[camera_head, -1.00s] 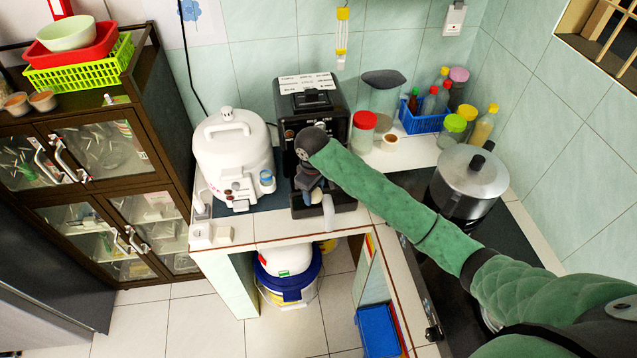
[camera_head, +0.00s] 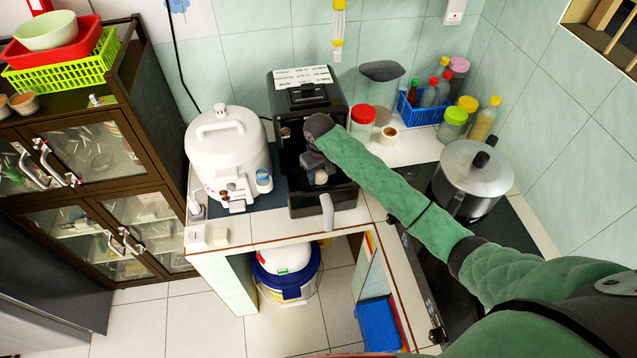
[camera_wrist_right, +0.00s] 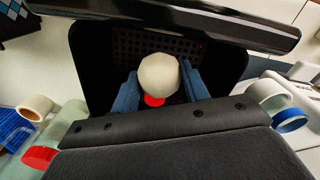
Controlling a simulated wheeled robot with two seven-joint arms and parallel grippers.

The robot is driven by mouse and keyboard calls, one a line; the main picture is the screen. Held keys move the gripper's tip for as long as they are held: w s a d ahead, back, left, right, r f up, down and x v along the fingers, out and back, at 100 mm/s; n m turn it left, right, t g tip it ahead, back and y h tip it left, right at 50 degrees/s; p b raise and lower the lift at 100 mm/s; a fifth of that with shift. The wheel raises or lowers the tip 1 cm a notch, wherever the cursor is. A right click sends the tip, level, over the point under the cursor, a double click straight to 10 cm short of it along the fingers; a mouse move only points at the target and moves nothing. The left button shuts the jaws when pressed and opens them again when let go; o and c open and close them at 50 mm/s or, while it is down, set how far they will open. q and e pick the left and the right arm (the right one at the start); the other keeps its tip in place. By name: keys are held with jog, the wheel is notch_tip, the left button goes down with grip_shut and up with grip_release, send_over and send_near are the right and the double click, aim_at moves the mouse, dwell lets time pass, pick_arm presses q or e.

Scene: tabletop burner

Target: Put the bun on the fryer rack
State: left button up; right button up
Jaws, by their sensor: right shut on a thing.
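The black fryer (camera_head: 307,115) stands against the wall with its drawer (camera_head: 308,206) pulled out toward me. In the right wrist view, the dark perforated fryer rack (camera_wrist_right: 130,46) shows inside the open drawer. My right gripper (camera_head: 318,170) is over the drawer; its blue-grey fingers show in the right wrist view (camera_wrist_right: 160,84), shut on the pale round bun (camera_wrist_right: 158,72). The bun also shows small in the head view (camera_head: 321,177). Whether it touches the rack cannot be told. A red patch (camera_wrist_right: 154,101) shows just below the bun. My left gripper is not in view.
A white cooker (camera_head: 228,155) stands close left of the fryer. A red-lidded jar (camera_head: 362,122) and a tape-like ring (camera_head: 389,134) stand right of it. A steel pot (camera_head: 470,175) sits on the stove further right. The drawer handle (camera_head: 327,210) juts over the counter edge.

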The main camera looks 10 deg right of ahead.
aim_at(319, 184)
notch_tip(319, 184, down, 2)
jog(key=shift+f, duration=1.65)
jog(key=shift+w+f, duration=0.1)
jog(key=shift+f, duration=0.45)
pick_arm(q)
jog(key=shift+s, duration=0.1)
pick_arm(e)
jog(key=o, duration=1.2)
jog(key=shift+f, duration=0.1)
jog(key=shift+c, duration=0.2)
notch_tip(319, 184, up, 12)
jog(key=shift+r, duration=0.15)
